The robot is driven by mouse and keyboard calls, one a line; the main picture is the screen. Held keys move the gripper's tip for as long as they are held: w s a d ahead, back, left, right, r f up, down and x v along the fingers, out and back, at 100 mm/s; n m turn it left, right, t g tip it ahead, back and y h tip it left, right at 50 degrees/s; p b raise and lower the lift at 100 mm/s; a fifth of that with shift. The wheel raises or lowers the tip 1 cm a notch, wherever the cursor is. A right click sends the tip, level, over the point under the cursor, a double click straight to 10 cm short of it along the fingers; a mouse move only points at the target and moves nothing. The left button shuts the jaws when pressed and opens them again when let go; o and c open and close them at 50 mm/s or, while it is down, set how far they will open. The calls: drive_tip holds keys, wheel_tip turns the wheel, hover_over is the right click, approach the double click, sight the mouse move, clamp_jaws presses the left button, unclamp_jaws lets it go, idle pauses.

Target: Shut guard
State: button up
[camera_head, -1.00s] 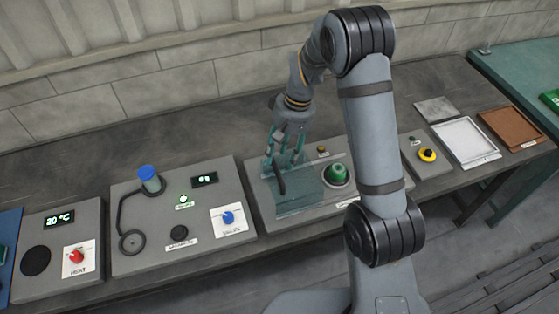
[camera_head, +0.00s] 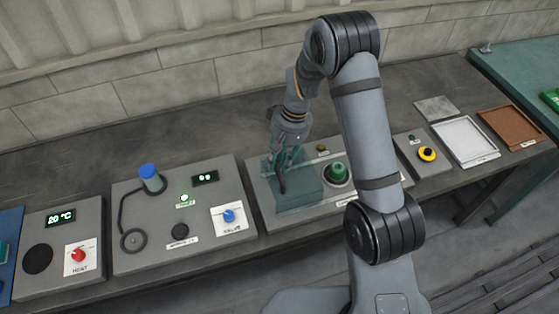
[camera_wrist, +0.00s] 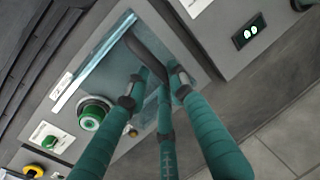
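The guard (camera_head: 301,188) is a see-through teal cover on a grey chassis panel, left of a big green button (camera_head: 336,173). How far the guard is open is hard to tell.
Farther left is a heat panel (camera_head: 86,232). To the right are a yellow button (camera_head: 427,154), a white tray (camera_head: 464,140) and a brown tray (camera_head: 512,125). A wall stands behind.

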clamp_jaws()
idle(0.4)
